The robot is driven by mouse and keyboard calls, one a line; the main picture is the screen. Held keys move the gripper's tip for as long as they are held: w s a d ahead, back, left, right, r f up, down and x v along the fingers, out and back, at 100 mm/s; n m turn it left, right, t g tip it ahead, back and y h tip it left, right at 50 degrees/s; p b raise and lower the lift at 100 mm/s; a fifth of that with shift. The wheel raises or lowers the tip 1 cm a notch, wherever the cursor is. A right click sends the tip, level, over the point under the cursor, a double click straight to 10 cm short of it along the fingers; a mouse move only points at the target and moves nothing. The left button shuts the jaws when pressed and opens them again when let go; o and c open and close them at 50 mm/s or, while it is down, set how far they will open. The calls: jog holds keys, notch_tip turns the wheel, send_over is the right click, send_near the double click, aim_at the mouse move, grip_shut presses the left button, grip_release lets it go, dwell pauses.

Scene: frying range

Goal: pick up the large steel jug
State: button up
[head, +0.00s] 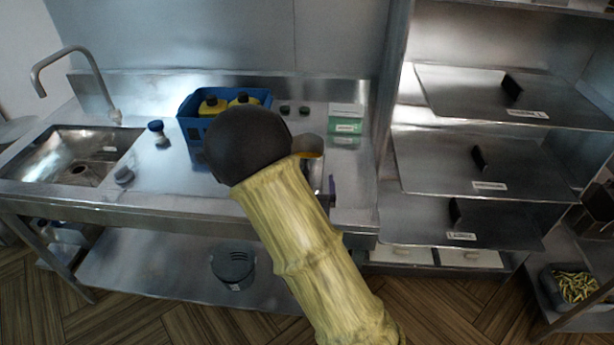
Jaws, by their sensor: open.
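A shiny steel vessel (317,178) stands on the steel counter, mostly hidden behind my arm. A dark purplish part, perhaps its handle, shows at its right side. It may be the large steel jug, but too little shows to be sure. My arm reaches up from the bottom right across the middle of the view, over the counter. My gripper is hidden beyond the dark rounded end of the arm, so its fingers and its distance to the vessel do not show.
A small blue-capped shaker (158,133), a green-and-white box (346,118) and a sink (110,152) are nearby. Steel trays (430,160) are racked at right. A dark bucket (233,262) sits on the lower shelf.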

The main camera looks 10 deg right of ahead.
aim_at(307, 160)
jog(key=shift+f+b, duration=0.15)
jog(key=shift+b, duration=0.15)
jog(key=x, duration=0.1)
jog(key=p+x, duration=0.1)
jog(key=x, duration=0.2)
jog(key=shift+w+d+r+p, duration=0.1)
jog(key=shift+w+r+p, duration=0.15)
jog(key=shift+w+p, duration=0.1)
jog(key=shift+w+f, duration=0.1)
jog(key=shift+w, duration=0.05)
jog(key=shift+w, duration=0.1)
jog(key=p+x, duration=0.2)
jog(key=x, duration=0.3)
jog(key=shift+w, duration=0.1)
jog(key=shift+f, duration=0.1)
jog(key=shift+c, duration=0.4)
jog(key=c, duration=1.6)
jog(key=shift+c, duration=0.2)
